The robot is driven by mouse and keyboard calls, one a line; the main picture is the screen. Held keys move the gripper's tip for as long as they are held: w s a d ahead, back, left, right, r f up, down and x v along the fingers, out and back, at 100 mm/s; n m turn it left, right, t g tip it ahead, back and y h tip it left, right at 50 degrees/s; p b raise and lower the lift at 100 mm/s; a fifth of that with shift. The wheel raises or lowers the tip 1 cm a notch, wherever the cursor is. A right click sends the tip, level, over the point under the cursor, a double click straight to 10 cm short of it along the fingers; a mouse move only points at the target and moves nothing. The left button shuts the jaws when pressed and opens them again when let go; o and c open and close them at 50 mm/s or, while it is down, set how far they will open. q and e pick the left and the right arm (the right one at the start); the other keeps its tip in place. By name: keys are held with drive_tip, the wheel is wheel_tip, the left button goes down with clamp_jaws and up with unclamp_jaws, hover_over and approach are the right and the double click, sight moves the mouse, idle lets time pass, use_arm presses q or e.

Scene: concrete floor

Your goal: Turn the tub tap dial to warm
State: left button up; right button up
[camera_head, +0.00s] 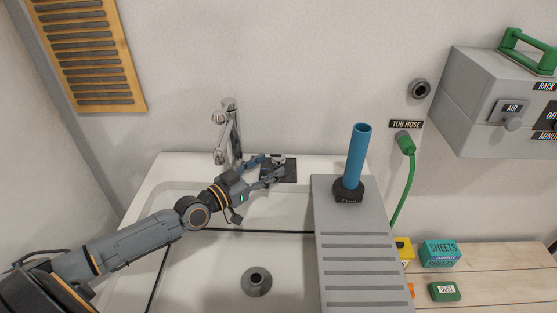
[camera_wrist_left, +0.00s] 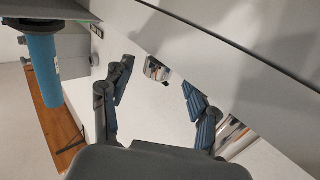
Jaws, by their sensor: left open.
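The white tub (camera_head: 140,205) stands against the wall with a chrome tap (camera_head: 228,130) at its back rim. The chrome dial (camera_head: 279,159) sits right of the tap by a dark plate (camera_head: 291,172), partly hidden by my left gripper (camera_head: 269,167). In the left wrist view the dial (camera_wrist_left: 157,69) shows between the spread fingers of my left gripper (camera_wrist_left: 157,77), just beyond their tips. I see no clear contact. The dial's markings cannot be read. A chrome part, likely the tap (camera_wrist_left: 236,137), shows at the right there. My right gripper is not in view.
A grey ribbed board (camera_head: 350,245) lies across the tub's right side, with a blue tube (camera_head: 358,155) upright in a black base (camera_head: 348,190). A green hose (camera_head: 407,165) hangs behind it. A grey control box (camera_head: 475,110) is on the wall at right. A wooden bench (camera_head: 500,285) holds small boxes.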

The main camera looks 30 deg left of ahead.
sight(278, 165)
use_arm(q)
drive_tip(key=shift+x, duration=2.25)
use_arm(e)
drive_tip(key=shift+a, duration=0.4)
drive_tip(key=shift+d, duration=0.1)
